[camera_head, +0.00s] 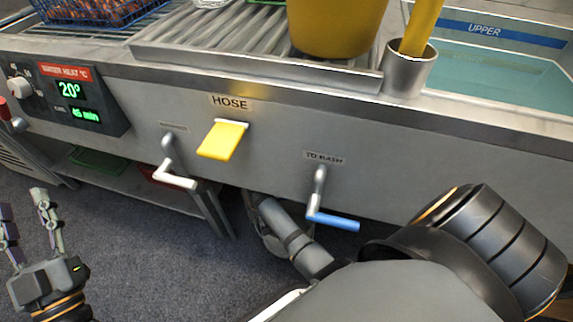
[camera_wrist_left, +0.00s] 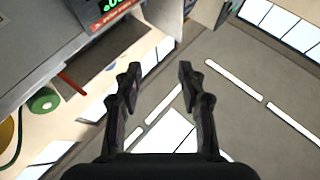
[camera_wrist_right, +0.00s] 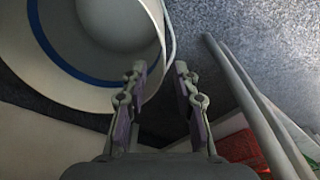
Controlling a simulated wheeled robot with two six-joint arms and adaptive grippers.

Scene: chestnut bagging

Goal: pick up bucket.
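A pale bucket (camera_wrist_right: 75,88) with a blue ring inside fills the upper left of the right wrist view, its open mouth facing the camera. My right gripper (camera_wrist_right: 160,72) is open; its left finger overlaps the bucket's rim and its right finger is just outside it. Contact cannot be told. In the head view the right arm reaches down below the counter and the gripper is hidden. A yellow bucket (camera_head: 335,25) stands on the counter's ribbed rack. My left gripper (camera_head: 24,205) is open and empty at the lower left; it also shows in the left wrist view (camera_wrist_left: 157,75).
The steel counter (camera_head: 270,90) has a yellow hose lever (camera_head: 222,140), a white-handled tap (camera_head: 175,180) and a blue-handled tap (camera_head: 332,220) on its front. A metal cup (camera_head: 408,72) and a blue basket (camera_head: 100,22) stand on top. A red basket (camera_wrist_right: 232,140) lies near the right gripper.

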